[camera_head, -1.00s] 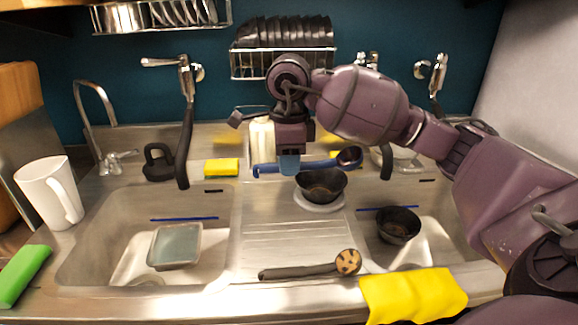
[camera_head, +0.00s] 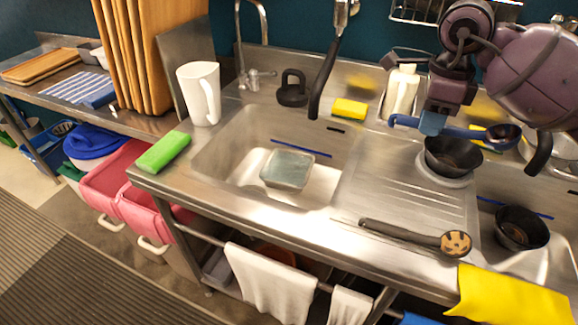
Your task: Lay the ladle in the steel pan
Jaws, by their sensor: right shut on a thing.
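The blue ladle (camera_head: 475,132) has a long handle and a dark bowl at its right end. My right gripper (camera_head: 432,124) is shut on its handle near the left end and holds it roughly level above the draining area. The ladle's bowl is above and right of a black bowl (camera_head: 453,157). A shiny round vessel (camera_head: 567,146), perhaps the steel pan, shows at the right edge, mostly hidden behind my arm and cut by the frame. My left gripper is not in view.
A slotted spoon (camera_head: 410,236) lies on the drainboard. Another black bowl (camera_head: 521,228) is in the right basin. A glass-like container (camera_head: 287,168) sits in the left basin. A white pitcher (camera_head: 200,95) and green sponge (camera_head: 163,152) stand left. A yellow cloth (camera_head: 510,298) drapes the front edge.

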